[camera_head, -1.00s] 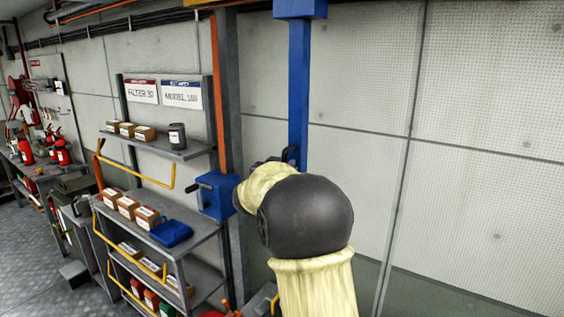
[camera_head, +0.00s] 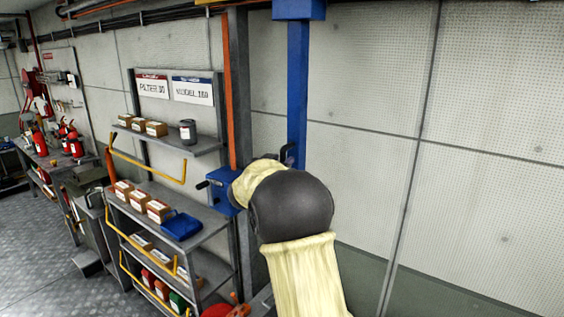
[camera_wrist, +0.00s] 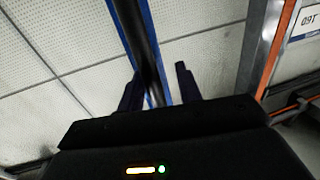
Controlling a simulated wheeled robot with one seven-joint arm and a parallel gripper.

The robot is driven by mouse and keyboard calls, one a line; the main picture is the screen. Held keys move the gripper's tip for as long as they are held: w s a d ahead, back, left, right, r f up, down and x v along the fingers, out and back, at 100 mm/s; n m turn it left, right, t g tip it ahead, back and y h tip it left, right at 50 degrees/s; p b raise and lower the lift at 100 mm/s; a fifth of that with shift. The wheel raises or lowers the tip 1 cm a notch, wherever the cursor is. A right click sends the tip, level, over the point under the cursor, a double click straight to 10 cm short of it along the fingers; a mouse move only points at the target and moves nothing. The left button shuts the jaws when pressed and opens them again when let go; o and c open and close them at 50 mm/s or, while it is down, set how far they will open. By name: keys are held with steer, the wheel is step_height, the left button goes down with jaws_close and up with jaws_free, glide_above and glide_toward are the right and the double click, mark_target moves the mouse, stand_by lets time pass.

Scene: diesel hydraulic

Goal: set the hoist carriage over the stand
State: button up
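A blue block (camera_head: 300,9) at the top of the head view, with a blue upright (camera_head: 298,85) below it, looks like the hoist carriage. The upright's lower part is hidden behind my arm. My gripper (camera_wrist: 158,84) is at this upright, with a dark finger showing beside it in the head view. In the wrist view the two fingers are apart, on either side of the dark, blue-edged upright (camera_wrist: 141,35). A gap shows at the right finger; contact at the left is unclear. I cannot make out the stand.
A grey shelf rack (camera_head: 205,228) with boxes stands to the left. A blue crank box (camera_head: 217,190) is on the grey column beside an orange strip (camera_head: 229,100). Yellow bars (camera_head: 150,168) jut from the rack. The right wall is bare.

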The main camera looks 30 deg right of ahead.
steer(key=shift+s, duration=0.15)
steer(key=b+v, duration=0.5)
steer(key=v, duration=1.2)
steer(key=shift+a, duration=0.15)
steer(key=s+a+f+n+y, duration=0.1)
steer(key=a+f+n+y, duration=0.3)
steer(key=f+y, duration=0.3)
steer(key=s+a+f+n+y, duration=0.2)
steer(key=a+f+n+y, duration=0.35)
steer(key=f, duration=0.35)
steer(key=s+d+f+g, duration=0.1)
steer(key=s+f+g, duration=0.3)
steer(key=s+f, duration=0.3)
steer(key=s+f+g+y, duration=0.1)
steer(key=s+f+g, duration=0.4)
steer(key=s, duration=0.8)
steer(key=shift+s+d+f, duration=0.2)
steer(key=shift+d+f, duration=0.2)
steer(key=shift+f, duration=0.55)
